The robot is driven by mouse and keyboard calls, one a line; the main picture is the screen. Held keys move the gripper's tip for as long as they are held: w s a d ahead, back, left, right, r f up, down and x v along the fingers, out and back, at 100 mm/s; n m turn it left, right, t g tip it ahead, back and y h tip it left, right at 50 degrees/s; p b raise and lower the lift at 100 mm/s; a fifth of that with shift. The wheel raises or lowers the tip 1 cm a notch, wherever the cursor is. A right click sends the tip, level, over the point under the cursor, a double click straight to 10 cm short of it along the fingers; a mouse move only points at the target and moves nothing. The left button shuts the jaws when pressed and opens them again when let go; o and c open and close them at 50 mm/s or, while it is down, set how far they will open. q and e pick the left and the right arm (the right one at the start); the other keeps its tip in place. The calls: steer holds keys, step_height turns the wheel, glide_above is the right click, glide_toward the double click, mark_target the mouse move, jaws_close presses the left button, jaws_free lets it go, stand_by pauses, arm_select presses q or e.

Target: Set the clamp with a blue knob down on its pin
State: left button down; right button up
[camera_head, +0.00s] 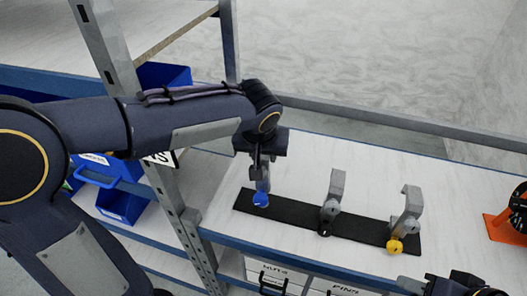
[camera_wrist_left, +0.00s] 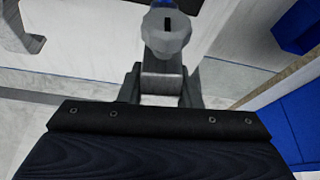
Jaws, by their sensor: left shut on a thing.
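The clamp with the blue knob (camera_head: 261,198) hangs below my left gripper (camera_head: 261,165), over the left end of a black strip (camera_head: 290,216). My left gripper is shut on this clamp. In the left wrist view, the fingers (camera_wrist_left: 161,88) close around its grey body, with a round grey part (camera_wrist_left: 167,36) beyond and a bit of blue at the top edge. The pin is hidden, and I cannot tell whether the clamp touches the strip. My right gripper (camera_head: 460,284) shows only partly at the bottom right; its jaws are unclear.
Blue bins (camera_head: 122,203) and a grey shelf post (camera_head: 174,225) are at left. An orange object (camera_head: 502,229) is at right. The bench behind the strip is clear.

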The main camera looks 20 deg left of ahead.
arm_select(q)
steer(key=shift+f+b, duration=0.95)
steer(key=shift+f, duration=0.45)
steer(key=shift+f+b, duration=0.35)
steer(key=shift+b, duration=0.05)
steer(key=shift+s, duration=0.2)
steer(key=shift+f+b, duration=0.15)
steer(key=shift+b, duration=0.15)
steer(key=shift+f+b, duration=1.15)
steer(key=shift+f, duration=0.05)
steer(key=shift+c, duration=2)
jaws_free()
